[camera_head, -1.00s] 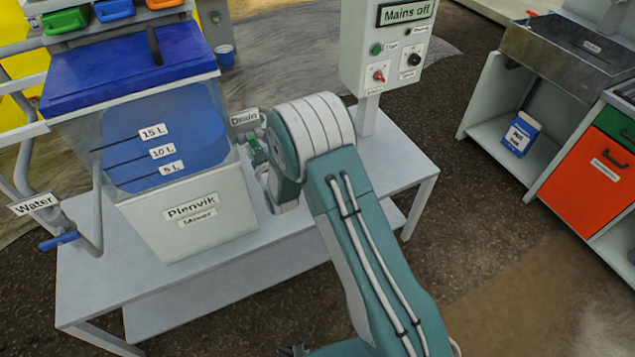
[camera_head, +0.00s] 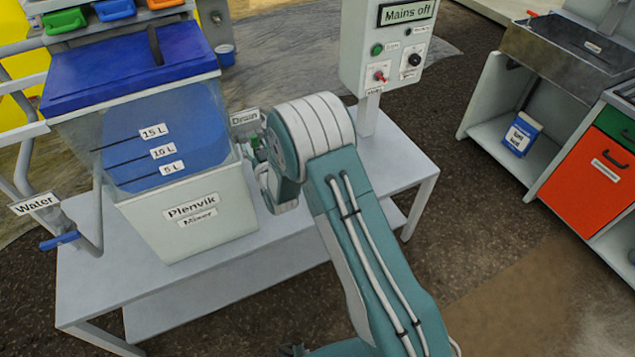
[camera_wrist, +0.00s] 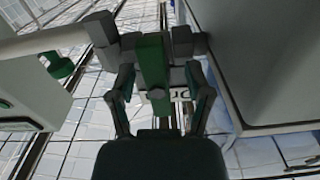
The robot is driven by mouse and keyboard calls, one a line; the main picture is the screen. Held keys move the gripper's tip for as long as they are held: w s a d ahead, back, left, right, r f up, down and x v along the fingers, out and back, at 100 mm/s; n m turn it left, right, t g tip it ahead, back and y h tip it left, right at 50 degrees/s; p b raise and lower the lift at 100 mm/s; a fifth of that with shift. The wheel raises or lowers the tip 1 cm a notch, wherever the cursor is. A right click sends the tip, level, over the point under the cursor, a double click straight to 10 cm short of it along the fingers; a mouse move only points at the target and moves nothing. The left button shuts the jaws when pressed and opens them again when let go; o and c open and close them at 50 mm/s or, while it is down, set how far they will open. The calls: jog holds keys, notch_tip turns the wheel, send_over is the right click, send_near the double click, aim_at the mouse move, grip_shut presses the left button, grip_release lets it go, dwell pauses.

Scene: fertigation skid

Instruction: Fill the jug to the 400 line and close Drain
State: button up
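The Drain label (camera_head: 245,118) is at the right side of the Plenvik mixer tank (camera_head: 190,215). My gripper (camera_wrist: 154,50) is at the Drain valve beside the tank, with its fingers on both sides of the green Drain handle (camera_wrist: 153,70). In the head view my arm hides most of the valve and the gripper. The tank has 5, 10 and 15 L lines and bluish contents behind its clear wall. I cannot make out the jug or its 400 line in either view.
A control box (camera_head: 385,50) reading "Mains off" stands right of the tank. The Water valve's blue handle (camera_head: 59,241) is at the left. The white bench (camera_head: 300,235) has bare space at the front. A sink and cabinet with an orange door (camera_head: 592,182) stand far right.

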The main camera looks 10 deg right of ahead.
jog(key=v, duration=0.7)
dwell(0.6)
dwell(0.4)
jog(key=s+d+r+g+h, duration=0.1)
jog(key=s+d+r+g, duration=0.15)
jog(key=r, duration=0.35)
jog(key=s+d+r+m+g+h, duration=0.1)
jog(key=s+d+r, duration=0.2)
jog(key=d+r, duration=0.15)
jog(key=s+d+r+g+h, duration=0.1)
jog(key=s+d+r+g, duration=0.15)
jog(key=r, duration=0.35)
jog(key=s+d+r+g, duration=0.1)
jog(key=s+d+g, duration=0.1)
jog(key=s, duration=0.6)
jog(key=s+d+r+g+h, duration=0.1)
jog(key=s+d+r+g, duration=0.1)
jog(key=s, duration=0.7)
jog(key=s+d+r+m+g, duration=0.1)
jog(key=s+d+r, duration=0.1)
jog(key=s, duration=0.6)
jog(key=shift+s+d+g+h, duration=0.3)
jog(key=shift+d+g, duration=0.1)
jog(key=shift+d, duration=0.35)
